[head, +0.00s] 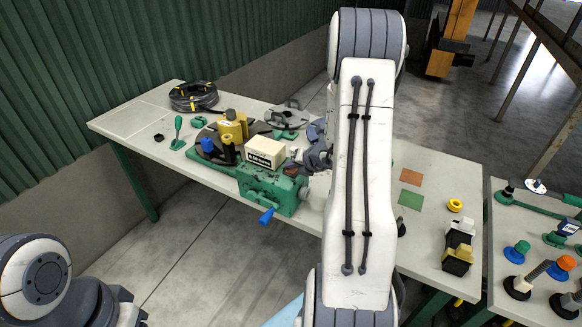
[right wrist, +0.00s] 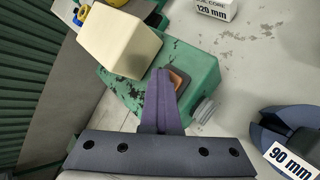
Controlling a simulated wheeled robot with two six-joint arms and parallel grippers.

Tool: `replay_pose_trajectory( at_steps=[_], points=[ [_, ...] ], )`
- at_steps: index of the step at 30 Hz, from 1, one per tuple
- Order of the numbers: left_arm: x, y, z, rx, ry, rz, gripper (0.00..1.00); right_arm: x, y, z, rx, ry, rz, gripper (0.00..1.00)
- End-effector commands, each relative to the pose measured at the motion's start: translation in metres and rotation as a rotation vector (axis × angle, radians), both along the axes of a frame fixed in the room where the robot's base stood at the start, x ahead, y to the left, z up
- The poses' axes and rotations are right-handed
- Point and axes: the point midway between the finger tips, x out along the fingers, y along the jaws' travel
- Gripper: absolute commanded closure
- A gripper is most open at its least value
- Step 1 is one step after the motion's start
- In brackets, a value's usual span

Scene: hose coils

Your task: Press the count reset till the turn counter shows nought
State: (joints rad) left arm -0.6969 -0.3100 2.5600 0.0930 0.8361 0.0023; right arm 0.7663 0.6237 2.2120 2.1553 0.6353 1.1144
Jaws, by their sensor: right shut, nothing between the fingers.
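The green winder (head: 262,185) stands on the bench, with a cream box (head: 265,151) on top; dark print on its front is too small to read surely. In the right wrist view the cream box (right wrist: 118,42) shows no reading. A small orange-brown pad in a dark frame (right wrist: 178,80), perhaps the count reset, sits on the green housing (right wrist: 198,72) beside it. My right gripper (head: 303,164) is shut and empty; its fingertips (right wrist: 161,80) overlap the pad's left edge in the right wrist view. I cannot tell whether they touch it. My left gripper is not in view.
A blue crank handle (head: 267,215) sticks out at the winder's front. A black hose coil (head: 194,96) lies at the back left. A 90 mm labelled part (right wrist: 290,160) lies close by on the right. Orange (head: 411,177) and green (head: 411,199) patches mark the bench right of my arm.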

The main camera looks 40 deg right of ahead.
Motion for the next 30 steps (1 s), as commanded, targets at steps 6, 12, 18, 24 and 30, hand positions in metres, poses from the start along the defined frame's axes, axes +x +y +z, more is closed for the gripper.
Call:
replay_pose_trajectory(
  at_steps=[6,12,18,24,30],
  points=[
    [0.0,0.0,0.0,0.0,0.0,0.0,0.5,-0.015,0.007,-0.013,0.018,0.053,0.0,1.0],
    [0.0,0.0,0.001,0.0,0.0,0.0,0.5,-0.017,0.006,-0.012,0.019,0.053,-0.002,1.0],
    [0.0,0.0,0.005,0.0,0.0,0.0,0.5,-0.017,0.005,-0.007,0.019,0.052,-0.004,1.0],
    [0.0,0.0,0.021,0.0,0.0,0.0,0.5,-0.017,0.004,0.013,0.019,0.051,-0.006,1.0],
    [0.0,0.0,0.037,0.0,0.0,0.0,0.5,-0.015,0.005,0.036,0.016,0.046,-0.004,1.0]
  ],
)
